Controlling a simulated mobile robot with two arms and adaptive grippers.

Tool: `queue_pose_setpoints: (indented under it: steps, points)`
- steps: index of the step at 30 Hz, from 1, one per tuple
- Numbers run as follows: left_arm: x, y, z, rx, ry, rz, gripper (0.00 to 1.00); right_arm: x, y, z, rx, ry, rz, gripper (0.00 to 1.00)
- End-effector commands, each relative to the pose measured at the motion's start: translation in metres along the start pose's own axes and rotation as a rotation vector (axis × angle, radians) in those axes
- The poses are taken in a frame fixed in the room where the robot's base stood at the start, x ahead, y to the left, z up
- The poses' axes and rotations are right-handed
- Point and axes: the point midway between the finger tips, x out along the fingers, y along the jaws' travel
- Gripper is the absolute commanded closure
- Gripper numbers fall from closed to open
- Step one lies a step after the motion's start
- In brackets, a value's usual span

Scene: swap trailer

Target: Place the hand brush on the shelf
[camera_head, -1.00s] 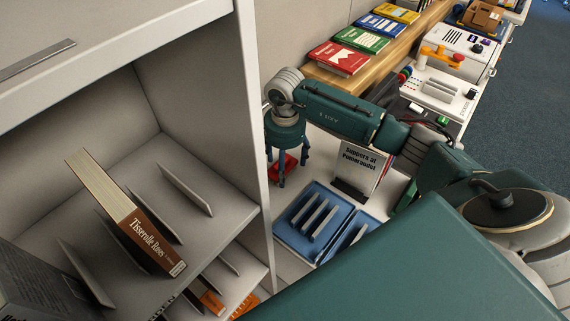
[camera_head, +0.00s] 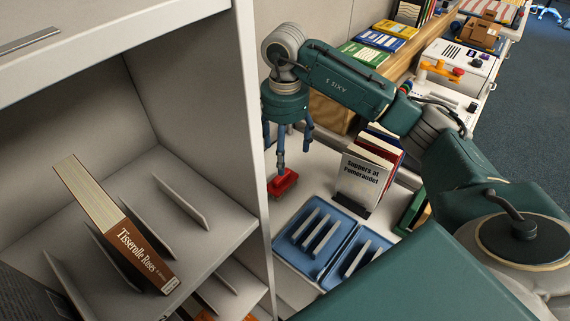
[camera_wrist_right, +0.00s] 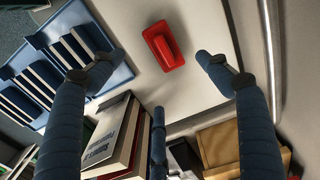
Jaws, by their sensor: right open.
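The hand brush appears to be the red block-like thing with a raised grip (camera_head: 284,184), lying on the light worktop beside the cabinet's side wall. In the right wrist view the red brush (camera_wrist_right: 163,46) lies on the pale surface, between and beyond my fingertips. My right gripper (camera_head: 286,152) points down just above the brush, fingers spread and empty, with a gap visible in the wrist view (camera_wrist_right: 155,75). The grey cabinet shelf (camera_head: 225,225) at left has upright dividers and a tilted brown book (camera_head: 142,255). My left gripper is not in view.
A blue rack with slots (camera_head: 330,243) and upright books (camera_head: 362,180) stand right of the brush. The cabinet's side wall (camera_head: 247,100) rises close left of my right gripper. A wooden ledge (camera_head: 425,48) with flat books runs behind my arm.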

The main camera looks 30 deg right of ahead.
Motion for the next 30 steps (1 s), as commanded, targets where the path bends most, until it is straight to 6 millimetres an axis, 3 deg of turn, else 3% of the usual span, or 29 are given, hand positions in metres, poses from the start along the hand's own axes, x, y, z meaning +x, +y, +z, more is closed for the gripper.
queue_pose_setpoints:
  steps: [5, 12, 19, 25, 30]
  points:
    - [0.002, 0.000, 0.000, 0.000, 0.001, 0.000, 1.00, -0.007, -0.002, -0.008, 0.006, -0.025, 0.011, 0.38]
    - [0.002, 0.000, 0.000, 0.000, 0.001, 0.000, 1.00, -0.002, -0.011, -0.049, 0.015, -0.192, 0.037, 0.38]
    - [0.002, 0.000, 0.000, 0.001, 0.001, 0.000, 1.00, 0.004, -0.012, -0.074, 0.006, -0.351, 0.017, 0.38]
    - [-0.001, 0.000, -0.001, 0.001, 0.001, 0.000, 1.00, 0.012, -0.011, -0.077, 0.000, -0.399, 0.006, 0.38]
    - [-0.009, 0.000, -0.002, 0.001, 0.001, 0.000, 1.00, 0.036, -0.010, -0.066, -0.002, -0.400, 0.009, 0.38]
